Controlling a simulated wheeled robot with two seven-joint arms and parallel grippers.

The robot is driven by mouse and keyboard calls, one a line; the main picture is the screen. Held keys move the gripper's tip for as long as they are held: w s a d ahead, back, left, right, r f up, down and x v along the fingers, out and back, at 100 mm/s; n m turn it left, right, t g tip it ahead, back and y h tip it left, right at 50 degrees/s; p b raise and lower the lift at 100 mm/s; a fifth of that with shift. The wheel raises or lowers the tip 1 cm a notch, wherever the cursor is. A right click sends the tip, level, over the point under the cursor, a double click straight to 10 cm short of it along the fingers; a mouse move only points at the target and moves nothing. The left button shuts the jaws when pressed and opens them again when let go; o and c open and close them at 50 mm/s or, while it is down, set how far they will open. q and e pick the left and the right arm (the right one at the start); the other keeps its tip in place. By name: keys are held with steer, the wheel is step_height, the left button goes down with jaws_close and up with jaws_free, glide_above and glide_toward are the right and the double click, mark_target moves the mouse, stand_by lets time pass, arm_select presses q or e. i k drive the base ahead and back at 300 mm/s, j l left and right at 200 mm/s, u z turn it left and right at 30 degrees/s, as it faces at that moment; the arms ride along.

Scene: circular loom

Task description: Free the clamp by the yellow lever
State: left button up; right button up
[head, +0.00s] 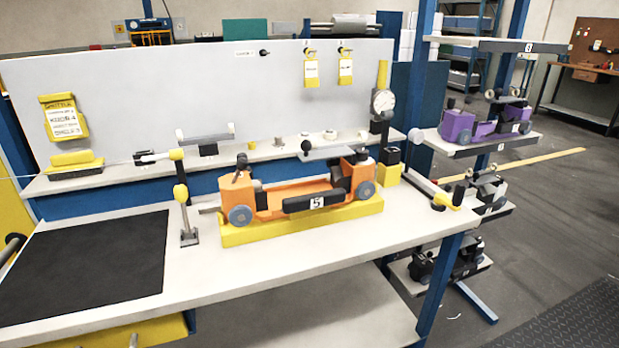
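An orange fixture marked 5 (295,195) sits in a yellow base (300,224) on the light bench, with grey round knobs at both ends. At its left stands an upright clamp-like post (184,215) with a black arm and yellow parts; I cannot tell whether it presses on the fixture. At the bench's right end is a black and yellow lever (450,197), sticking out over the edge. I cannot tell from this view which of these is the task's clamp or whether it is shut. Neither of my grippers is in view.
A black mat (85,255) covers the bench's left part. The bench front (290,270) is clear. A grey back panel (200,90) rises behind a narrow shelf with small parts. A dial gauge (383,103) stands behind the right end. A rack with a purple fixture (480,125) stands right.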

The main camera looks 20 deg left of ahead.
mark_target(181, 192)
steer(key=k+u, duration=0.1)
steer(key=u, duration=1.25)
steer(key=i+j+u, duration=0.1)
steer(key=j+u, duration=0.3)
steer(key=j, duration=0.15)
